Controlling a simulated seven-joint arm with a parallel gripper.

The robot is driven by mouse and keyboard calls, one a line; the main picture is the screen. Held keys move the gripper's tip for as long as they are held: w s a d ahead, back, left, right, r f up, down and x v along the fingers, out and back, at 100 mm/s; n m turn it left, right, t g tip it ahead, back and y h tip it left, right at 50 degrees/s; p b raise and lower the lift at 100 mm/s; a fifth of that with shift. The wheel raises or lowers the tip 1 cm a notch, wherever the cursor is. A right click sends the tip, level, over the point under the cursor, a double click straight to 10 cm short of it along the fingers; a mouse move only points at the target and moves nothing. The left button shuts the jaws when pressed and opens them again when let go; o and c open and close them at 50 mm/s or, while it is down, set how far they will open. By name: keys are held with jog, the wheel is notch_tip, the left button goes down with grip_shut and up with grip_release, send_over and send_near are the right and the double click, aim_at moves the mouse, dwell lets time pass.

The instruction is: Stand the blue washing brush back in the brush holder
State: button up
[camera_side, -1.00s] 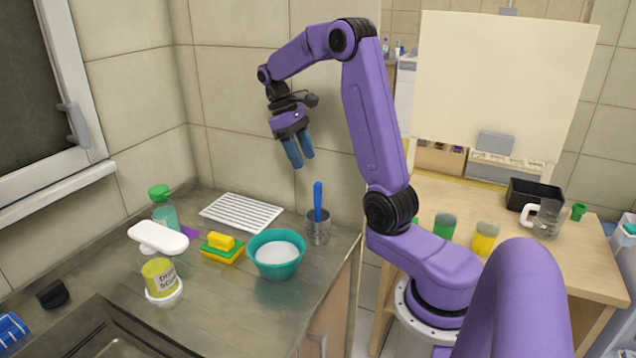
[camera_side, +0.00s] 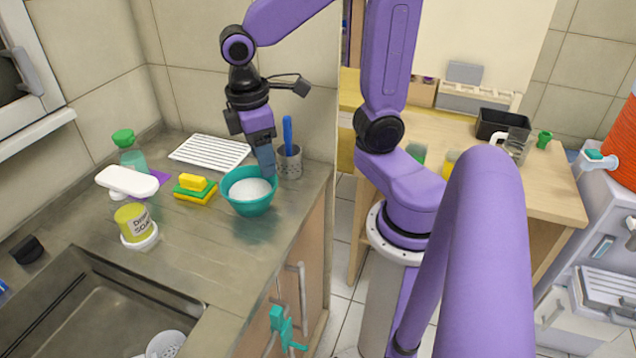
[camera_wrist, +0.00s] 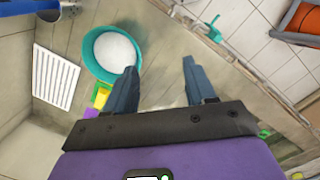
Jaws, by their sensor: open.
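The blue washing brush (camera_side: 288,134) stands upright in the grey metal brush holder (camera_side: 290,164) at the counter's right back; only its handle shows above the rim. In the wrist view the holder (camera_wrist: 70,9) is at the top left edge, with the blue handle (camera_wrist: 28,5) beside it. My gripper (camera_side: 267,168) points down, just left of the holder, by the right rim of the teal bowl (camera_side: 253,207). Its fingers (camera_wrist: 158,75) are apart with nothing between them in the wrist view. I cannot tell whether a finger touches the bowl.
The sink (camera_side: 105,310) is in front. Green cloth-like thing (camera_side: 283,330) hangs at the cabinet handles.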

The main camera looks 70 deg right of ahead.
jog(key=s+a+f+n, duration=0.1)
jog(key=s+n, duration=0.1)
jog(key=s, duration=0.4)
jog(key=s+a+f+n+y, duration=0.1)
jog(key=s, duration=0.4)
jog(key=shift+s+a+n+t, duration=0.25)
jog(key=shift+s+n+t, duration=0.15)
dwell(0.6)
